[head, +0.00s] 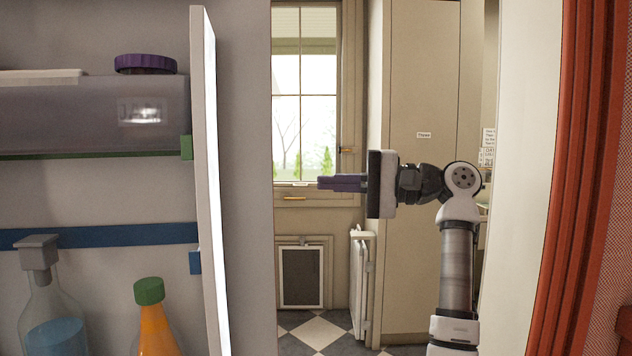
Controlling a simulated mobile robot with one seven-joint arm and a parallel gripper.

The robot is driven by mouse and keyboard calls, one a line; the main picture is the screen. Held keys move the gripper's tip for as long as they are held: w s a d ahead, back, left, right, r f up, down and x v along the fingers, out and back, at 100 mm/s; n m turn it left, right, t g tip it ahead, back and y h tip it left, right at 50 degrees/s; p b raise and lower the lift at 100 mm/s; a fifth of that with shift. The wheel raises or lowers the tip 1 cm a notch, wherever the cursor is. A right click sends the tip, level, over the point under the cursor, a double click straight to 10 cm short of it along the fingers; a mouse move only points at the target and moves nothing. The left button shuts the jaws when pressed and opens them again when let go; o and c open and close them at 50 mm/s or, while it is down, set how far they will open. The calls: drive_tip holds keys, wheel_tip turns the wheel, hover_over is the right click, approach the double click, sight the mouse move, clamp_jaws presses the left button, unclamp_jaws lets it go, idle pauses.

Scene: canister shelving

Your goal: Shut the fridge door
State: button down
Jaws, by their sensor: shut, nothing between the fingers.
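The inner side of what looks like the open fridge door (245,120) fills the left of the head view, with a raised white lip (207,180) standing out from it. It carries a clear bin with green trim and a blue rail (110,236). Its hinge and handle are not in view. My gripper (322,183) is right of the door, in the middle of the picture. Its purple fingers are shut and empty and point left towards the door. A gap shows between the fingertips and the door's edge in the picture; the depth between them is hard to tell.
A grey-capped bottle (52,310) and an orange bottle (155,320) stand low at left; a purple lid (145,64) shows above the bin. A red ridged strip (575,180) borders a white panel (525,170) at right. Behind are a window (304,90) and checkered floor (318,332).

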drive_tip(key=s+a+p, duration=0.2)
drive_tip(key=a, duration=0.6)
drive_tip(key=shift+s+p, duration=0.35)
drive_tip(key=shift+s, duration=0.15)
